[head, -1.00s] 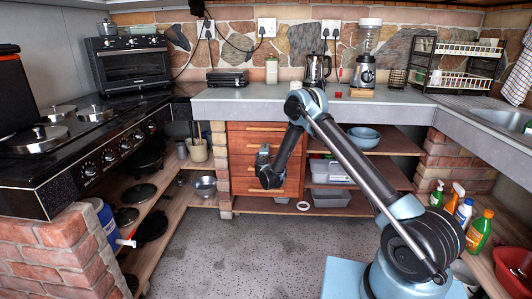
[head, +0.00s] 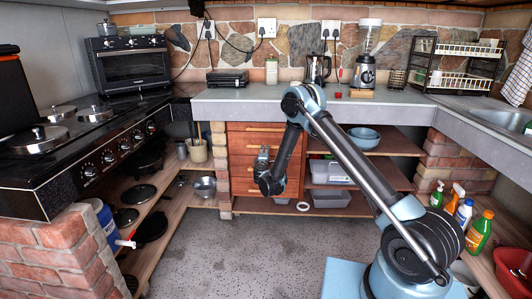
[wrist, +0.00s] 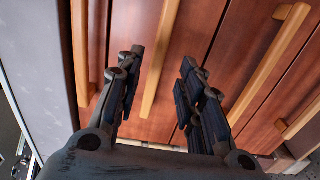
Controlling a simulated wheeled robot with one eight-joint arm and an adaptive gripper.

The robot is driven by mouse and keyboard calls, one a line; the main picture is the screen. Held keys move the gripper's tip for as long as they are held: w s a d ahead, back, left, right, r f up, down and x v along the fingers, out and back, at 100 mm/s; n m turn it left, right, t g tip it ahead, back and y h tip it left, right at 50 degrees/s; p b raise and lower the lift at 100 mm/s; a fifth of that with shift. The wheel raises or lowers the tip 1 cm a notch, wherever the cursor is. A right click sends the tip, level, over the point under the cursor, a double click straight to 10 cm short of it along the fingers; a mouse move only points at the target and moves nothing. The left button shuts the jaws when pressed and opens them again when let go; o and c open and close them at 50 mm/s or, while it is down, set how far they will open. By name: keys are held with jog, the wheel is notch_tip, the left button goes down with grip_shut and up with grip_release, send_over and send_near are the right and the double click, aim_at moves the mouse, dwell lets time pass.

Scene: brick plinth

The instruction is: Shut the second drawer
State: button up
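A red-brown wooden drawer stack (head: 245,128) with pale wooden bar handles stands under the counter in the head view. My gripper (head: 263,155) is in front of it and hides part of the middle drawer fronts. In the wrist view the drawers appear turned sideways, with the counter side at left. My gripper (wrist: 163,62) is open and empty, its two dark fingers apart. The second handle from the counter side (wrist: 160,60) shows between the fingers; I cannot tell if they touch it. How far the second drawer (wrist: 135,30) stands out is unclear.
The grey counter (head: 300,103) overhangs the drawers. Open shelves with grey bins (head: 330,172) stand right of them, and a lower shelf with pans (head: 152,227) is at left. The speckled floor (head: 250,250) in front is clear.

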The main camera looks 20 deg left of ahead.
jog(key=v, duration=0.6)
jog(key=shift+s, duration=0.35)
jog(key=shift+d, duration=0.15)
